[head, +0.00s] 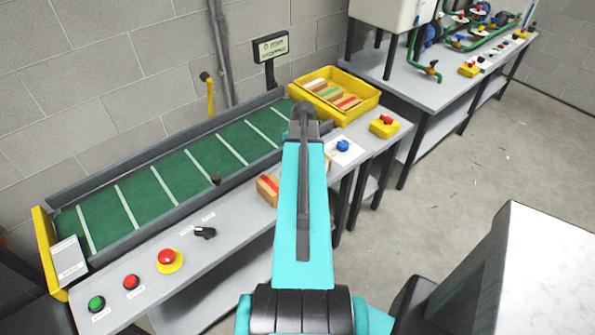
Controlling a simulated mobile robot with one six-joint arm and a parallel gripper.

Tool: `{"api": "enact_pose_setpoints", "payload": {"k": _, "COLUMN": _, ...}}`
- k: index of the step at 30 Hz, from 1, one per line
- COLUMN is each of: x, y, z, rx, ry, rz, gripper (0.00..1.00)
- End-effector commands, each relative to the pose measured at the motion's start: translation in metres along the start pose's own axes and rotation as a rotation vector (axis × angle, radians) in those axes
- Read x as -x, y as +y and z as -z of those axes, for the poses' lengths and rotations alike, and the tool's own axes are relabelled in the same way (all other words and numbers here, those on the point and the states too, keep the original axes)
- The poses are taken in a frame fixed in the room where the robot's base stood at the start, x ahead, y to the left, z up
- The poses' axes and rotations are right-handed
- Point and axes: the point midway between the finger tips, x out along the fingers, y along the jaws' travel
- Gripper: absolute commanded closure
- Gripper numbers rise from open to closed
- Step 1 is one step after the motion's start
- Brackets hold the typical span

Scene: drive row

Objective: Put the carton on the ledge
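A brown carton (267,189) with a reddish stripe shows just left of my teal arm, at the grey ledge (225,222) along the front of the green conveyor. My arm hides its right part, and I cannot tell whether it rests on the ledge or is held. A small brown patch also shows just right of the arm; I cannot tell if it belongs to the same carton. My gripper is hidden behind my own arm, so its fingers do not show.
The green belt (170,179) is empty apart from a small dark knob at its front rail. A yellow tray (372,101) holds several striped cartons. Buttons, including a red one (166,257), and a black switch (204,232) occupy the ledge. Open floor lies right.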

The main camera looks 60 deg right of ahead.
Motion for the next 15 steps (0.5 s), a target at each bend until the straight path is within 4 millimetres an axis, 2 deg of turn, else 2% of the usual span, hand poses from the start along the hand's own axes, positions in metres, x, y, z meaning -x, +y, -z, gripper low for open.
{"api": "enact_pose_setpoints", "payload": {"k": 10, "x": -0.0035, "y": -0.0001, "z": -0.0005, "rx": 0.0, "ry": 0.0, "rz": 0.0, "gripper": 0.83}}
{"api": "enact_pose_setpoints", "payload": {"k": 11, "x": -0.0029, "y": -0.0001, "z": -0.0005, "rx": 0.0, "ry": 0.0, "rz": 0.0, "gripper": 0.5}}
{"api": "enact_pose_setpoints", "payload": {"k": 13, "x": -0.0027, "y": -0.0002, "z": -0.0004, "rx": 0.0, "ry": 0.0, "rz": 0.0, "gripper": 0.38}}
{"api": "enact_pose_setpoints", "payload": {"k": 15, "x": -0.0027, "y": -0.0002, "z": -0.0004, "rx": 0.0, "ry": 0.0, "rz": 0.0, "gripper": 0.36}}
